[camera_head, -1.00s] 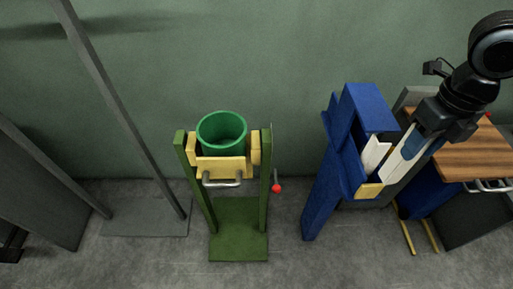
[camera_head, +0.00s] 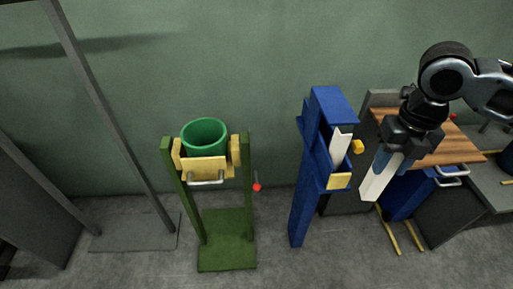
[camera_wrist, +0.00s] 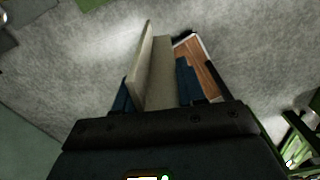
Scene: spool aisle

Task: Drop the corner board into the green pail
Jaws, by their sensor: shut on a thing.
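A white corner board (camera_head: 372,188) hangs from my gripper (camera_head: 384,164), below and between the blue fingers. In the wrist view the board (camera_wrist: 161,75) shows as a pale angled profile between the fingers of my gripper (camera_wrist: 155,88). My gripper is shut on it, to the right of and in front of the blue stand. The green pail (camera_head: 204,134) sits upright in a yellow holder on a green stand, well to the left of my gripper. The pail's inside bottom is hidden.
A blue stand (camera_head: 309,190) with another white piece (camera_head: 340,147) in its top stands between the pail and my gripper. A wooden-topped bench (camera_head: 440,152) is behind my gripper. A red ball (camera_head: 257,187) is beside the green stand (camera_head: 226,240). A grey post (camera_head: 105,110) stands left.

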